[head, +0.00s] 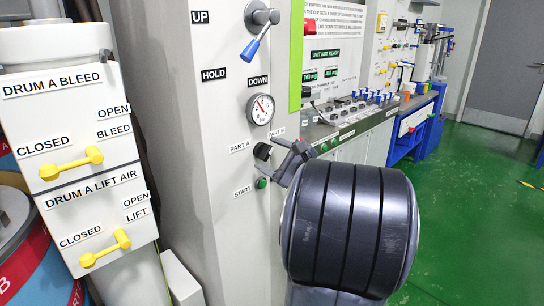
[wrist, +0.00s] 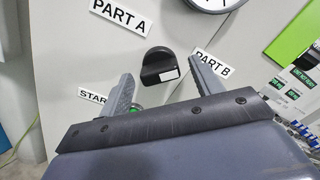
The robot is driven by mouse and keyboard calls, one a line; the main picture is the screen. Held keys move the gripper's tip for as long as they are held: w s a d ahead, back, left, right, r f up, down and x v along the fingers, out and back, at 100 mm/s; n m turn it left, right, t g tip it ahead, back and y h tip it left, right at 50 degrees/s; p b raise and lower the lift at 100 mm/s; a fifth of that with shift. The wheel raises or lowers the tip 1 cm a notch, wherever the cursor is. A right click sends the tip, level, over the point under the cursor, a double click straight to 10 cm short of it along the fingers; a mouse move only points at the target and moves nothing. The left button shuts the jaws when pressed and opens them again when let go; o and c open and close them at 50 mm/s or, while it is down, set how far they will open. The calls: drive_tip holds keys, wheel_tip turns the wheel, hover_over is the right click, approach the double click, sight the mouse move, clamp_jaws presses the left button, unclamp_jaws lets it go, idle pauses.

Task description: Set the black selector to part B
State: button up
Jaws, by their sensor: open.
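The black selector (head: 262,151) is a round knob on the pale grey panel, below the gauge, between the PART A label (head: 241,146) and the PART B label (head: 278,132). In the wrist view the selector (wrist: 160,67) shows a raised grip bar with a white patch, and lies just beyond and between my fingertips. The PART A label (wrist: 121,15) is at its upper left and the PART B label (wrist: 212,64) at its right. My gripper (wrist: 164,78) is open and empty, its fingers on either side below the knob, apparently not touching it. In the head view my gripper (head: 287,152) is at the panel, right of the knob.
A green START button (head: 262,183) sits just below the selector, close to my left finger in the wrist view. A gauge (head: 260,109) and a blue-handled lever (head: 256,40) are above. Yellow-handled drum valves (head: 70,163) stand at left. Green floor (head: 470,200) is open at right.

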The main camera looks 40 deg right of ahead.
drive_tip(key=s, duration=1)
drive_tip(key=shift+s+d, duration=0.4)
drive_tip(key=w, duration=0.7)
drive_tip(key=w+a, duration=0.1)
drive_tip(key=w, duration=0.3)
drive_tip(key=shift+d, duration=0.1)
drive_tip(key=shift+s, duration=0.1)
